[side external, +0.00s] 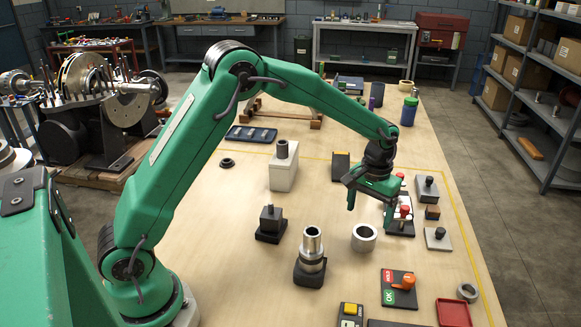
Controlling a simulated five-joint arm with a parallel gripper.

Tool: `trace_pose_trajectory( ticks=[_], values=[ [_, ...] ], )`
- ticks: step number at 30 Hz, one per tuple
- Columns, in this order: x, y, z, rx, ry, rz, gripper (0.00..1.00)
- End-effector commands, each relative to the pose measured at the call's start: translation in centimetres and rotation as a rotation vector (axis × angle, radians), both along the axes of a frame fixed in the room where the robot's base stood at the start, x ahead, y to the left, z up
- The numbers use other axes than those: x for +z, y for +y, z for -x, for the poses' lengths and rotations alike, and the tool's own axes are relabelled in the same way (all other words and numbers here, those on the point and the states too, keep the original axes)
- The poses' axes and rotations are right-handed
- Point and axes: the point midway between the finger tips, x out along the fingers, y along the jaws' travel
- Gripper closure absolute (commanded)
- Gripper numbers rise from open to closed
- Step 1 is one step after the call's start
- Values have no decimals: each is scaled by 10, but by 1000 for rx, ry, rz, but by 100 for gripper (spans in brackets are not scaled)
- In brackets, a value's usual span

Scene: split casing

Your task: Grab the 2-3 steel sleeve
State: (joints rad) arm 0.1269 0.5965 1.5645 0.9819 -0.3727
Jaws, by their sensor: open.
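A shiny steel sleeve (312,243) stands upright in a dark block (309,273) at the front middle of the table. A wider, shorter steel ring (358,244) sits on the table to its right. I cannot read any marking that tells which one is the 2-3 sleeve. My green gripper (369,209) is open, pointing down above the table, behind the ring and up to the right of the sleeve. Nothing shows between its fingers. Its right finger overlaps the red-knobbed fixture in the picture.
A pale block (283,174) with a dark sleeve on top and a dark stepped block (270,226) stand left. Knobbed fixtures (426,190) crowd the right. An OK/HOLD panel (398,290) with an orange lever and a red tray (453,313) lie in front.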

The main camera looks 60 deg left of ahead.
Motion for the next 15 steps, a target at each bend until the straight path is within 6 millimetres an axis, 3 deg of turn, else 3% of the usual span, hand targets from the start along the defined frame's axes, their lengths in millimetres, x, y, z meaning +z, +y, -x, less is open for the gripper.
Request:
trace_pose_trajectory(
  ticks=[5,15],
  values=[
    [-2,0,0,0,0,0,19],
    [-25,0,0,0,0,0,19]
  ],
)
